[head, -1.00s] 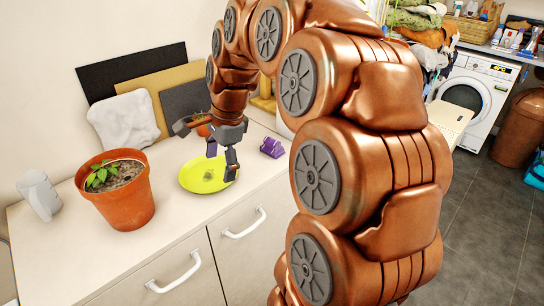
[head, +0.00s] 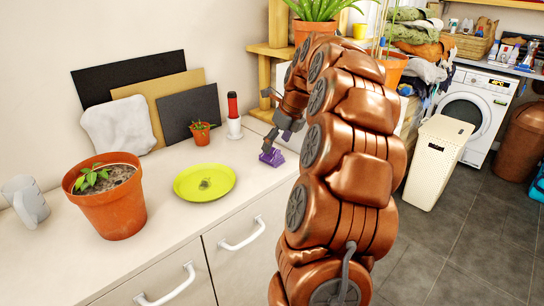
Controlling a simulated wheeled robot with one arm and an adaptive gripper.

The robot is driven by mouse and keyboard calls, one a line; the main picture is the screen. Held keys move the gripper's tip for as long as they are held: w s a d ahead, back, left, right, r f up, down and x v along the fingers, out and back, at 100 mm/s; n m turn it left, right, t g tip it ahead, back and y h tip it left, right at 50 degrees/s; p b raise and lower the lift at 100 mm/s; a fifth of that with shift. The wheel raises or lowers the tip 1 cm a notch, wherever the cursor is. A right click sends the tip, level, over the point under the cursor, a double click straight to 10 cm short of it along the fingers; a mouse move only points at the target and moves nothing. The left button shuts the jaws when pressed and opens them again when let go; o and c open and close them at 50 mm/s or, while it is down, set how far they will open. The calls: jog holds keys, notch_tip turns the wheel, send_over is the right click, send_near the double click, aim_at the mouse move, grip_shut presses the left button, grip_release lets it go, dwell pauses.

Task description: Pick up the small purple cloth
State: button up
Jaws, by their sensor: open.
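The small purple cloth (head: 271,157) lies crumpled on the pale counter near its front edge, to the right of the yellow-green plate. My gripper (head: 279,140) is just above it and points down at it, with its fingers open. The fingers are small and dark here, and part of the gripper is hidden behind my copper arm. I cannot tell whether a fingertip touches the cloth.
The yellow-green plate (head: 204,194) holds a small dark thing. Behind are a small potted plant (head: 200,138), a red-and-white bottle (head: 233,116) and leaning boards (head: 190,108). The counter between plate and cloth is clear.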

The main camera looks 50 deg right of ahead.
aim_at(274, 148)
jog(key=x, duration=0.5)
jog(key=shift+s+a, duration=0.1)
jog(key=c, duration=1.3)
jog(key=shift+o, duration=0.2)
jog(key=shift+r, duration=0.1)
jog(key=shift+r, duration=1.75)
jog(key=shift+s+a, duration=0.4)
jog(key=shift+a, duration=0.05)
jog(key=s+a+r+b, duration=0.1)
jog(key=s+a, duration=0.9)
jog(key=shift+s+a+r, duration=0.2)
jog(key=shift+a, duration=0.05)
